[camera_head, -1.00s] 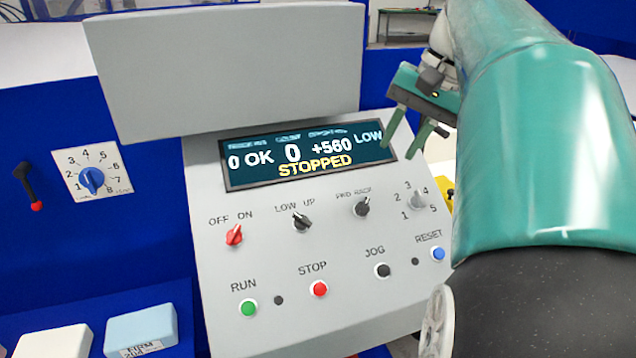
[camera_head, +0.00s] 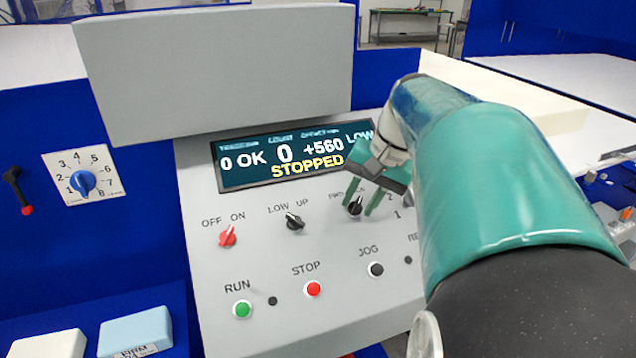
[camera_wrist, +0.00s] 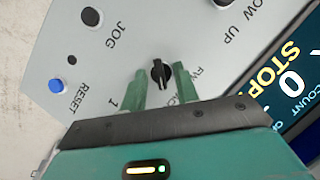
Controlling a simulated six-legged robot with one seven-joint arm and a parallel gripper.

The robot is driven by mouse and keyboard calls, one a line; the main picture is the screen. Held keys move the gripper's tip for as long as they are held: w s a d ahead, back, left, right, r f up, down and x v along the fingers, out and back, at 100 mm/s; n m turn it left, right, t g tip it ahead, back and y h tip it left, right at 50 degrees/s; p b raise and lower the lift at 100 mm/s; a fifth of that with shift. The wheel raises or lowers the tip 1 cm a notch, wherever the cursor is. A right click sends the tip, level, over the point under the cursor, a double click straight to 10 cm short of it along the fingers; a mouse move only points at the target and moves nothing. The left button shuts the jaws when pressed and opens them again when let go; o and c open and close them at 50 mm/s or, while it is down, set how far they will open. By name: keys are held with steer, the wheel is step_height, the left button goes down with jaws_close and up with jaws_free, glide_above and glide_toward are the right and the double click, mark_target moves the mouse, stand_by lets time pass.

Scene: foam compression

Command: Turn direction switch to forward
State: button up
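The direction switch is a small black rotary knob (camera_head: 355,206) on the sloped grey control panel (camera_head: 330,280), under a label partly covered by my gripper. In the wrist view the same knob (camera_wrist: 160,73) lies between the fingertips, with its label partly hidden by a finger. My gripper (camera_head: 359,200) is open, with one green finger on each side of the knob. In the wrist view a gap shows between the knob and each finger of the gripper (camera_wrist: 160,76). I cannot tell whether the fingertips touch the panel.
The display (camera_head: 280,161) reads STOPPED. The black LOW/UP knob (camera_head: 294,221) and red OFF/ON knob (camera_head: 228,237) are to the left. Below are the JOG (camera_head: 376,270), STOP (camera_head: 314,289) and RUN (camera_head: 243,309) buttons. The RESET button (camera_wrist: 56,86) shows in the wrist view.

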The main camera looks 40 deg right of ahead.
steer(key=c, duration=0.7)
steer(key=shift+o, duration=0.2)
steer(key=shift+n, duration=0.3)
steer(key=n, duration=0.1)
steer(key=n+g+h, duration=0.1)
steer(key=n, duration=0.1)
steer(key=shift+w+a, duration=0.1)
steer(key=shift+a, duration=0.1)
steer(key=n+g+h, duration=0.1)
steer(key=n, duration=0.2)
steer(key=shift+w+a+h, duration=0.1)
steer(key=shift+h, duration=0.2)
steer(key=n+h, duration=0.1)
steer(key=n, duration=0.2)
steer(key=shift+a+n+h, duration=0.15)
steer(key=shift+n+h, duration=0.15)
steer(key=shift+a+n+h, duration=0.1)
steer(key=shift+n+h, duration=0.9)
steer(key=shift+n, duration=1)
